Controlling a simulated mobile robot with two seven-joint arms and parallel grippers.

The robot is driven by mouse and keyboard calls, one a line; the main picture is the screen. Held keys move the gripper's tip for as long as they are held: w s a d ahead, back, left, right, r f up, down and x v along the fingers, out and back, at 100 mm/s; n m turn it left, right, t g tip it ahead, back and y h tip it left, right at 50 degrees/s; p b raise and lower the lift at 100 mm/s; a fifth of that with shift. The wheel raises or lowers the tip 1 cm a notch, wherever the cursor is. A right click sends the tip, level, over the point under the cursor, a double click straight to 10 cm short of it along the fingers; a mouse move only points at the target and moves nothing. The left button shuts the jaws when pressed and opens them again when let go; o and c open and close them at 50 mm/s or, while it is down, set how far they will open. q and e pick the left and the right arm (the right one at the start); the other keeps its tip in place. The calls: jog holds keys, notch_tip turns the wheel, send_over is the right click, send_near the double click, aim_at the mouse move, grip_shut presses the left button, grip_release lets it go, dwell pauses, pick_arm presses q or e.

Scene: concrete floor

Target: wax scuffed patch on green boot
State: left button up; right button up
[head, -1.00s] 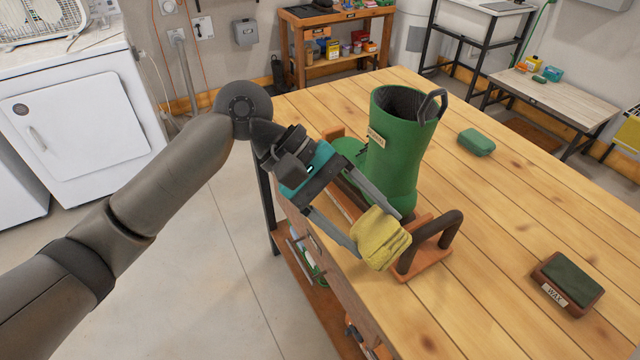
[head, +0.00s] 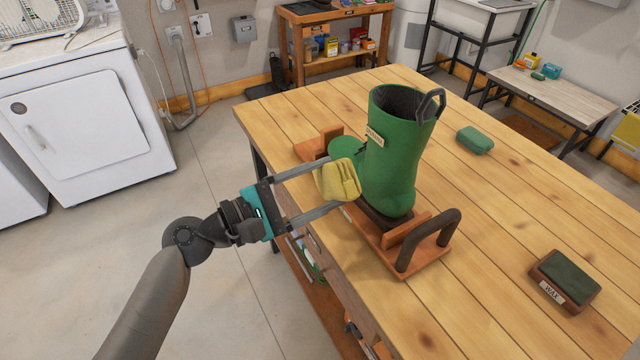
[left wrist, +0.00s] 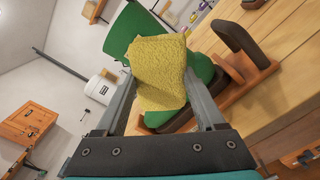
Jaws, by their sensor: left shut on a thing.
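The green boot (head: 395,150) stands upright in a wooden holder (head: 425,262) with a dark handle, on the workbench. My left gripper (head: 338,182) is shut on a yellow cloth or sponge (head: 340,180), held at the near left side of the boot. In the left wrist view the yellow sponge (left wrist: 160,72) sits between the fingers, in front of the green boot (left wrist: 200,70). I cannot tell whether it touches the boot. The scuffed patch is not visible. A wax pad (head: 565,280) labelled WAX lies at the right of the bench. My right gripper is not in view.
A green block (head: 475,140) lies behind and right of the boot on the wooden workbench (head: 500,210). A white appliance (head: 80,130) stands at the left. Shelves and a side table stand at the back.

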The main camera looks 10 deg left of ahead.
aim_at(382, 161)
pick_arm(q)
jog(key=x, duration=0.5)
jog(key=shift+w+d, duration=0.1)
jog(key=shift+d, duration=0.2)
jog(key=shift+x, duration=1.3)
dwell(0.5)
